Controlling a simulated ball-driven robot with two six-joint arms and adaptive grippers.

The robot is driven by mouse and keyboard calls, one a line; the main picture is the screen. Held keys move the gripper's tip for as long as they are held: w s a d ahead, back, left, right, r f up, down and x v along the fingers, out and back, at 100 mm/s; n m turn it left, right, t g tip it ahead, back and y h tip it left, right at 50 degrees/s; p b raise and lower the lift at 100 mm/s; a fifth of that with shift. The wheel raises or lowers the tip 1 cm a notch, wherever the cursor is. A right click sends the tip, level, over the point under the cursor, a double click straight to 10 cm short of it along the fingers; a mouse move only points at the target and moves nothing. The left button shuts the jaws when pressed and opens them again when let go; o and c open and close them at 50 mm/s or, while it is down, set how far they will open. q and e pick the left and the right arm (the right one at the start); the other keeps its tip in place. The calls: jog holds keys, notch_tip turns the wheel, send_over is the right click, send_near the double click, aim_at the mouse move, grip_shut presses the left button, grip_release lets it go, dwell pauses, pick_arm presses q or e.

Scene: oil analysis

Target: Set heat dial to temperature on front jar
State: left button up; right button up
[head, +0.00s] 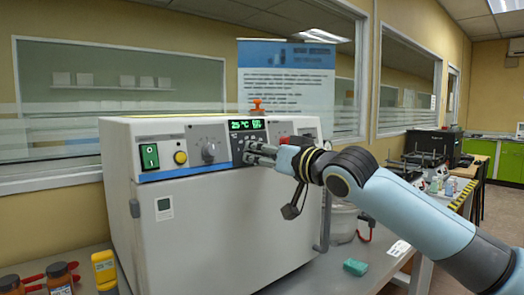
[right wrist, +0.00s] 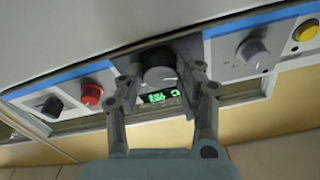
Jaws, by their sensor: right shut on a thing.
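A white oven (head: 215,215) stands on the bench, its control panel facing me. A green display (head: 246,125) reads about 25 °C; its second value is too small to read. My right gripper (head: 250,153) is at the panel, just below the display. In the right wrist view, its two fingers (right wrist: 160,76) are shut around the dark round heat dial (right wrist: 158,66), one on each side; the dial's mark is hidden. Brown jars with orange-red lids (head: 60,277) stand at the lower left; I cannot read their labels. My left gripper is not in view.
The panel also has a green switch (head: 149,156), a yellow button (head: 181,157), a grey knob (head: 209,151) and a red button (right wrist: 90,92). A yellow device (head: 104,268) stands by the jars. A green block (head: 355,267) lies on the bench at right.

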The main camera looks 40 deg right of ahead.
jog(key=shift+w+a+r+m+g+h+p, duration=0.15)
jog(key=shift+m+g+h+p, duration=0.4)
jog(key=shift+m+p, duration=2.9)
jog(key=shift+s+r+m+g+h+p, duration=0.15)
jog(key=shift+m+g+h+p, duration=0.4)
jog(key=shift+m+p, duration=2.9)
jog(key=shift+w+a+r+m+g+h+p, duration=0.15)
jog(key=shift+m+g+h+p, duration=0.85)
jog(key=shift+m, duration=4.4)
jog(key=shift+t+y+p, duration=0.3)
jog(key=shift+y+p, duration=0.15)
jog(key=shift+y, duration=0.15)
jog(key=o, duration=1.1)
jog(key=shift+d, duration=0.1)
jog(key=shift+o, duration=0.2)
